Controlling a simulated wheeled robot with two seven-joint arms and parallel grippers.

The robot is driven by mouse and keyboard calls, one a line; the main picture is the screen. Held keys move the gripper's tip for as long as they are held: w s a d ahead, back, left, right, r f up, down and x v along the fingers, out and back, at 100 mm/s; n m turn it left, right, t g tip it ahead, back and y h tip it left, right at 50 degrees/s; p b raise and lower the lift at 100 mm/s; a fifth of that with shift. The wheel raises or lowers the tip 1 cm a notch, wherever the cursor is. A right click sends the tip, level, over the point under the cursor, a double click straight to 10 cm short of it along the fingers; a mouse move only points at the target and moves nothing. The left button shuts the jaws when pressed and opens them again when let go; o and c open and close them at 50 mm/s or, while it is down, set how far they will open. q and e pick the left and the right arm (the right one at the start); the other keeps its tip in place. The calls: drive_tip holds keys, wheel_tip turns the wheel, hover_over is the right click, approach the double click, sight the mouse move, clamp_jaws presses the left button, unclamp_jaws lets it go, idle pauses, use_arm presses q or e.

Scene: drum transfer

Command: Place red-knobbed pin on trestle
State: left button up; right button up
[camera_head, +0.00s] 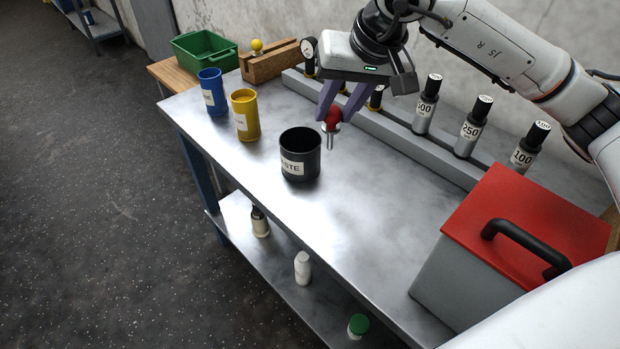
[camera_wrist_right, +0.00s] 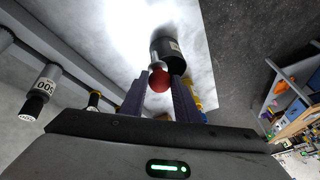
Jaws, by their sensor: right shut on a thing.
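The red-knobbed pin (camera_head: 331,120) hangs with its metal shank downward above the steel table, behind and right of the black cup. My right gripper (camera_head: 332,114) has its purple fingers shut on the red knob. In the right wrist view the red knob (camera_wrist_right: 159,80) sits between the fingertips, with the black cup beyond it. The wooden trestle (camera_head: 283,65) is a notched block at the table's far left end, left of my gripper and apart from it. A yellow knob (camera_head: 257,46) shows on its left part. My left gripper is not in view.
The black cup (camera_head: 300,163), yellow cup (camera_head: 245,127) and blue cup (camera_head: 211,103) stand in a row. A grey rail (camera_head: 395,133) with several labelled cylinders runs along the back. A red-lidded box (camera_head: 525,225) fills the right. The middle front of the table is clear.

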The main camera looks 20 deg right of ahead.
drive_tip(key=f, duration=0.5)
drive_tip(key=shift+w+d+f, duration=0.15)
drive_tip(key=shift+d+f, duration=0.1)
drive_tip(key=shift+f, duration=2.85)
drive_tip(key=o, duration=1.1)
drive_tip(key=shift+r, duration=0.1)
approach(338, 130)
wheel_tip(338, 130, down, 4)
drive_tip(key=shift+r, duration=0.1)
